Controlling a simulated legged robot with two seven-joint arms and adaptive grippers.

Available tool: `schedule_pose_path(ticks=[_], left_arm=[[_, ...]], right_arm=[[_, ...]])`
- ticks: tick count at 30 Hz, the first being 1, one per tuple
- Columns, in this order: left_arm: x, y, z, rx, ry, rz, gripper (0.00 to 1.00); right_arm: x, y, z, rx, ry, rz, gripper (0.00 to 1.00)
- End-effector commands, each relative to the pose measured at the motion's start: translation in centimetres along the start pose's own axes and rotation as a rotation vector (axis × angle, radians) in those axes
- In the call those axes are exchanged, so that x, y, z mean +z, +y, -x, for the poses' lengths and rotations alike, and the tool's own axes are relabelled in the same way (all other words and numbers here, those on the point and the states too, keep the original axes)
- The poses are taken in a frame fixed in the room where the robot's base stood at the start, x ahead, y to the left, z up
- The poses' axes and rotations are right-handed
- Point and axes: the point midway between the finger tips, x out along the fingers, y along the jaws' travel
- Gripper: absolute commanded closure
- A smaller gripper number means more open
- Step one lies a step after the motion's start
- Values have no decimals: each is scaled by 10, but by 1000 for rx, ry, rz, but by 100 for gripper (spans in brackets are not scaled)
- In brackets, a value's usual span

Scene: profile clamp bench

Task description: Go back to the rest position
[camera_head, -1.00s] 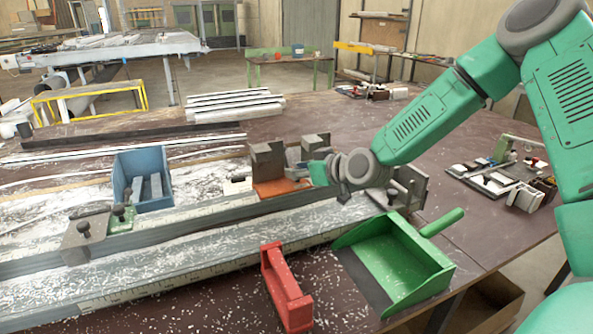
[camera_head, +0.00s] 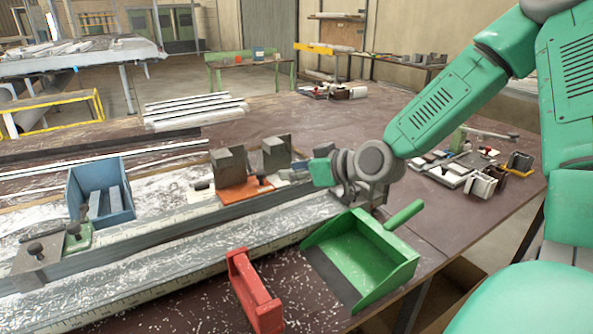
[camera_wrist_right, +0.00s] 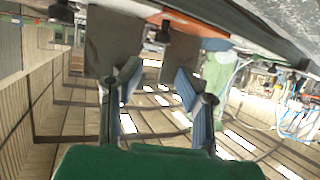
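My right gripper (camera_head: 320,170) is beside the right end of the clamp, just right of two grey upright clamp blocks (camera_head: 229,166) on an orange plate (camera_head: 243,190). In the right wrist view my right gripper (camera_wrist_right: 160,84) has its two blue-padded fingers apart, with nothing between them. The grey blocks (camera_wrist_right: 113,42) and the orange plate (camera_wrist_right: 197,23) show beyond the fingertips at the top of that view. In the head view the fingers are mostly hidden by the wrist. My left gripper is in neither view.
A green dustpan (camera_head: 360,255) and a red holder (camera_head: 253,290) are at the bench front. A blue bin (camera_head: 101,190) stands left on the chip-strewn bed. Profiles (camera_head: 195,112) lie behind. Small parts (camera_head: 467,170) lie right.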

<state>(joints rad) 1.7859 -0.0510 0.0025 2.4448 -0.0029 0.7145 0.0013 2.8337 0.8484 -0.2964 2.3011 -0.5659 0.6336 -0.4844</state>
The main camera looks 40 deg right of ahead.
Motion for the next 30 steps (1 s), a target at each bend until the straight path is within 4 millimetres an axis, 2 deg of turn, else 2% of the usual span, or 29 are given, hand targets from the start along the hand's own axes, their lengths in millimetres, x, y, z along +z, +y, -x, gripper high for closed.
schedule_pose_path(ticks=[6,23,26,30], left_arm=[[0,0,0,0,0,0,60],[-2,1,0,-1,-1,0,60],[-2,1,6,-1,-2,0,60],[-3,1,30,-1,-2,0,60]], right_arm=[[1,0,11,0,-1,-2,70],[1,0,11,0,-1,-2,70],[-5,0,14,0,0,-2,70],[-28,0,23,0,0,-2,70]])
